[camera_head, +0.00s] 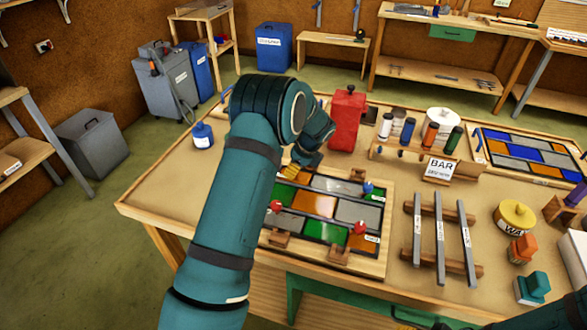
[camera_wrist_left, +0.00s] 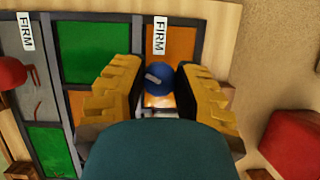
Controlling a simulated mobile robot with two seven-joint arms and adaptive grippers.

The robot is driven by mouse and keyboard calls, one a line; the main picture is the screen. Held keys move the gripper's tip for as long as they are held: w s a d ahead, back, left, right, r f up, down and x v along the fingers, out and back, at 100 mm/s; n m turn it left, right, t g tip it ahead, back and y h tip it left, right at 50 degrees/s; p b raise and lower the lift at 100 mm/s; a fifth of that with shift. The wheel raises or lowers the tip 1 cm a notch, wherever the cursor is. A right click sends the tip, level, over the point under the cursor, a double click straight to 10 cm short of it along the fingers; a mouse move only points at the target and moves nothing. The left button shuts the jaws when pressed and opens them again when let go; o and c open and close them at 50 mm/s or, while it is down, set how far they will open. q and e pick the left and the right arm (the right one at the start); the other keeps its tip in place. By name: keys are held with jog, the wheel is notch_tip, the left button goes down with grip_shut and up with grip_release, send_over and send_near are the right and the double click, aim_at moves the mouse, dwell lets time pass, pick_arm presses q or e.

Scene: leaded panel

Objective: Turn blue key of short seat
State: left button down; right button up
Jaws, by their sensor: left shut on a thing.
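The leaded panel (camera_head: 320,205) lies on the bench in a wooden frame, with green, orange and grey panes. My left gripper (camera_head: 298,168) is down at its far left corner. In the left wrist view its yellow fingers (camera_wrist_left: 162,95) are shut on a round blue key (camera_wrist_left: 159,79) with a pale slot mark. A FIRM label (camera_wrist_left: 160,36) stands beside this key; I see no SHORT label there.
A red can (camera_head: 346,120) stands just behind the left gripper. Behind and right are a rack of bottles, a BAR sign (camera_head: 438,169) and metal bars (camera_head: 440,235) on wooden rests. The bench's left end is mostly clear.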

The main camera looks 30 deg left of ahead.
pick_arm(q)
jog(key=shift+n, duration=0.3)
jog(key=n+g+p, duration=0.1)
jog(key=n, duration=0.2)
jog(key=shift+f+n+g, duration=0.1)
jog(key=shift+n+g, duration=0.3)
jog(key=n+h, duration=0.1)
jog(key=n, duration=0.1)
jog(key=n+g+h, duration=0.1)
jog(key=n, duration=0.2)
jog(key=shift+n+g+p, duration=0.3)
jog(key=shift+p, duration=0.05)
jog(key=n+h, duration=0.1)
jog(key=n, duration=0.2)
jog(key=n+h, duration=0.1)
jog(key=n, duration=0.2)
jog(key=shift+f+g, duration=0.1)
jog(key=shift+g, duration=0.2)
jog(key=n+h, duration=0.1)
jog(key=n, duration=0.2)
jog(key=n+h, duration=0.1)
jog(key=n, duration=0.1)
jog(key=shift+s+n+h, duration=0.1)
jog(key=shift+n+h, duration=0.2)
jog(key=shift+n, duration=0.1)
jog(key=c, duration=0.7)
grip_release()
jog(key=shift+o, duration=0.2)
